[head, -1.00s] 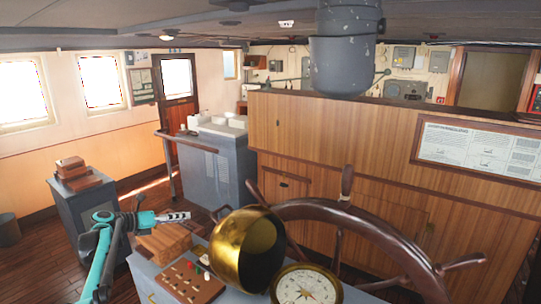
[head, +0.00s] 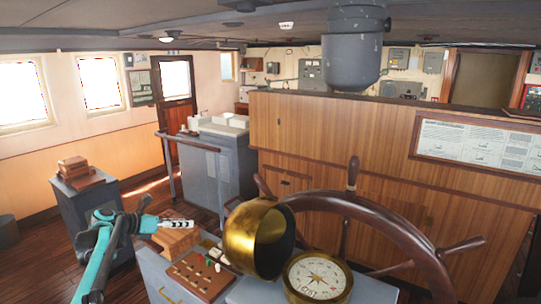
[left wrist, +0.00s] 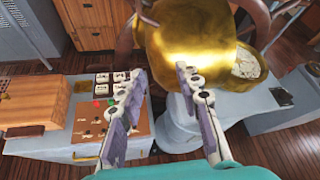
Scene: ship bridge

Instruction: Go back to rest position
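My left gripper (head: 178,224) reaches in from the lower left in the head view, above the wooden box (head: 172,242) on the grey console. In the left wrist view its two fingers (left wrist: 160,85) stand apart with nothing between them. The brass binnacle hood (left wrist: 200,45) and the wooden panel with small knobs (left wrist: 100,120) lie beyond and below the fingers. I cannot tell the exact gap to them. My right gripper is in neither view.
A ship's wheel (head: 385,222) and a brass compass (head: 317,277) stand right of the brass hood. A grey cabinet (head: 85,215) with wooden boxes is at left. Wood-panelled cabinetry (head: 330,135) stands behind the wheel. Open floor shows between the left cabinet and console.

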